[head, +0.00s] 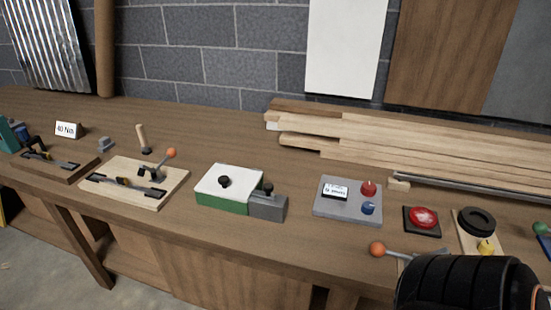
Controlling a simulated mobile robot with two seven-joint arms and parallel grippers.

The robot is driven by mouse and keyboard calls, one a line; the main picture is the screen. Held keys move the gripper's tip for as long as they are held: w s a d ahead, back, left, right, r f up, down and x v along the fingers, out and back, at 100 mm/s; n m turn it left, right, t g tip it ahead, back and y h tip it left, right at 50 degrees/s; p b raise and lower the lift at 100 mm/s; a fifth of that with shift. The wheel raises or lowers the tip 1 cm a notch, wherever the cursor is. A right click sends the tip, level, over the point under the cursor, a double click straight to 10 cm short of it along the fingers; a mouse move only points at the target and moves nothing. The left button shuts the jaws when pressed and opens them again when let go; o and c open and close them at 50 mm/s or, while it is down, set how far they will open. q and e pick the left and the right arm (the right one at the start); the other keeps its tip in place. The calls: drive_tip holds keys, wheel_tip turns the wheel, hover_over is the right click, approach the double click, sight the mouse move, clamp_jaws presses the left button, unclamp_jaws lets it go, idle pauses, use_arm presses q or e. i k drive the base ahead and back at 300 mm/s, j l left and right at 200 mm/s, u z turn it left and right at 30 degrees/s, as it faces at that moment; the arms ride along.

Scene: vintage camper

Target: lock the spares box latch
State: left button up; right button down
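A green box (221,206) with a white lid (244,179) stands near the front edge of the workbench, left of centre in the head view. The lid lies flat on it and carries a round black knob (224,182). A grey latch block (267,207) sits against the box's right side, with a small black knob (268,188) upright on its top. I cannot tell from here whether the latch bolt is engaged. Neither of my grippers is in view. A black ribbed part of my arm covers the bottom right corner.
Left of the box is a wooden board (172,190) with an orange-knobbed lever clamp. Right of it is a grey panel (347,208) with red and blue knobs, then a red button (423,217). Planks (400,145) lie behind. Bare bench surrounds the box.

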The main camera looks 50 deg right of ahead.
sight(267, 188)
drive_tip(key=z, duration=1.3)
